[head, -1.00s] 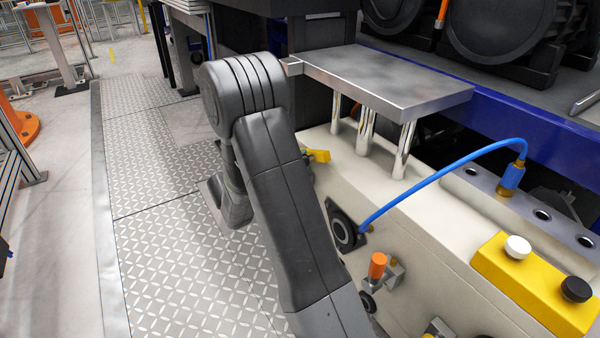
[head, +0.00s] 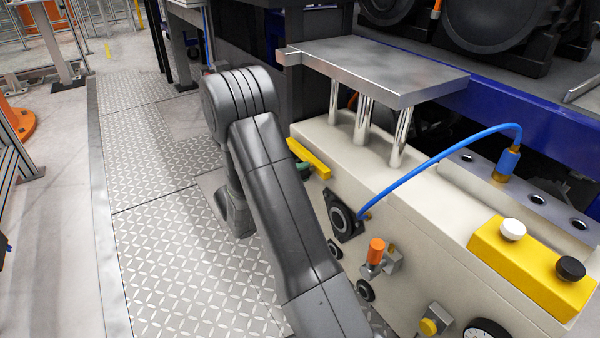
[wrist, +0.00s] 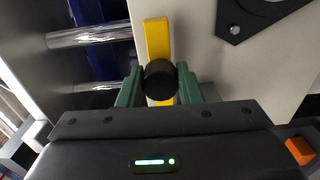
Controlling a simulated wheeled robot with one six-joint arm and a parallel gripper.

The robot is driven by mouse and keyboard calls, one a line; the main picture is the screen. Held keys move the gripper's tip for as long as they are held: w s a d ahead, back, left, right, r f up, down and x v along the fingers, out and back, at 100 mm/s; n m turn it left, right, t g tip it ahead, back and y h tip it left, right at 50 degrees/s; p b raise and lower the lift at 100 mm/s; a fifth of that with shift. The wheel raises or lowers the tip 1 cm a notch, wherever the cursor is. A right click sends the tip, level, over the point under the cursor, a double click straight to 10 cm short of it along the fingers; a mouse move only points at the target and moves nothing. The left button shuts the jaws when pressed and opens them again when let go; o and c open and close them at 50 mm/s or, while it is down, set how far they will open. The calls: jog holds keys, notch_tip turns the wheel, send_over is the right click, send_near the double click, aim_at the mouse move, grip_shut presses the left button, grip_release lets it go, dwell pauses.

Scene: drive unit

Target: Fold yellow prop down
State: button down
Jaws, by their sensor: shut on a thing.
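The yellow prop (head: 309,159) is a flat bar on the near side of the cream machine body, below the raised metal plate. In the head view it slants down to the right, partly hidden by my arm. In the wrist view the prop (wrist: 157,38) runs upward from between my fingers, with a black round knob (wrist: 160,80) on it. My gripper (wrist: 159,71) has green fingers, one on each side of the knob, and is shut on it.
The metal plate (head: 375,68) stands on shiny posts above the machine body (head: 410,215). A blue hose (head: 440,158) arches from a black round fitting (head: 345,218). An orange-capped valve (head: 376,250) and yellow button box (head: 535,268) are nearby. The tread-plate floor (head: 160,225) is clear.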

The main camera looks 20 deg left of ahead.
jog(key=shift+f, duration=0.2)
jog(key=c, duration=1)
grip_release()
jog(key=p+v, duration=0.3)
jog(key=v, duration=1.1)
jog(key=shift+w+p, duration=0.1)
jog(key=shift+p, duration=0.3)
